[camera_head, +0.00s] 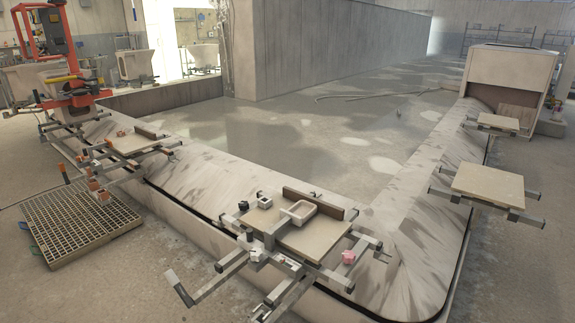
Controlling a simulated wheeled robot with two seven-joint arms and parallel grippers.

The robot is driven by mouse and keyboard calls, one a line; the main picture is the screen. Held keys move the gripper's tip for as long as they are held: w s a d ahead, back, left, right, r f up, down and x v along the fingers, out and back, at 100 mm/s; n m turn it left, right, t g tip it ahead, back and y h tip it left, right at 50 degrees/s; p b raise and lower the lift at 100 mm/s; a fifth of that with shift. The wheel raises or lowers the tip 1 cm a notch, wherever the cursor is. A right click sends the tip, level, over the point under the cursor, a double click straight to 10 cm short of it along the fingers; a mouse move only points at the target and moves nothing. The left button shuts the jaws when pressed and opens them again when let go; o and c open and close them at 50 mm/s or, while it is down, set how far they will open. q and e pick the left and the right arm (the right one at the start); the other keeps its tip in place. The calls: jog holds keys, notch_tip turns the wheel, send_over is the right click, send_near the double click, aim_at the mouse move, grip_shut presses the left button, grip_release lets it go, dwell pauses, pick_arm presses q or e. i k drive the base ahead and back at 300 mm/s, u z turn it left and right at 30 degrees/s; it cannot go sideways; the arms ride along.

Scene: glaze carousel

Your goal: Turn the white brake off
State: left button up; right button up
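The nearest carriage (312,240) of the carousel stands at the front centre, with a beige board on a grey metal frame. A small white fitting (257,250) sits on its front bar and may be the white brake. A small white block (264,201) lies at the board's left back edge. The fittings are too small to tell the brake's setting. A pink fitting (348,257) is on the right of the same frame. Neither of my grippers is in view.
A grey bar with an upturned end (180,288) juts out to the front left. A metal grating (75,228) lies at left, below an orange machine (48,50). Other carriages (488,185) stand at right.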

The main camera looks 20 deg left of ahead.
aim_at(170, 276)
jog(key=u, duration=2.1)
jog(key=i, duration=1.05)
jog(key=u, duration=0.05)
